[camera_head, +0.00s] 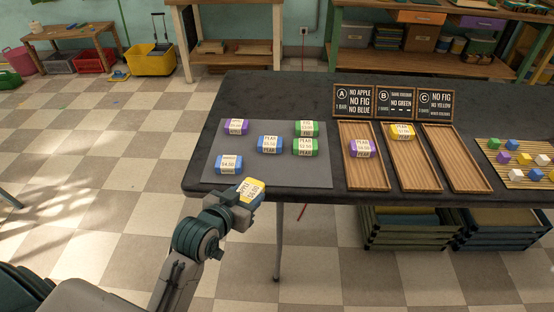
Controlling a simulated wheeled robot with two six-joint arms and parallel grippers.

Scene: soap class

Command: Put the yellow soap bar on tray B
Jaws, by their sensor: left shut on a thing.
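My left gripper (238,207) is shut on a yellow soap bar (251,190) with a white label. It holds the bar in front of the dark table's near edge, just below the grey mat. Tray B (415,170) is the middle of three wooden trays, to the right of my gripper. Another yellow soap bar (402,131) lies at the far end of tray B, under the sign marked B (394,104). My right gripper is not in view.
Tray A (367,178) holds a purple bar (363,149); tray C (456,165) is empty. Several purple, blue and green bars lie on the grey mat (265,172). A slatted board (516,181) with small coloured cubes is at the right. The near part of tray B is clear.

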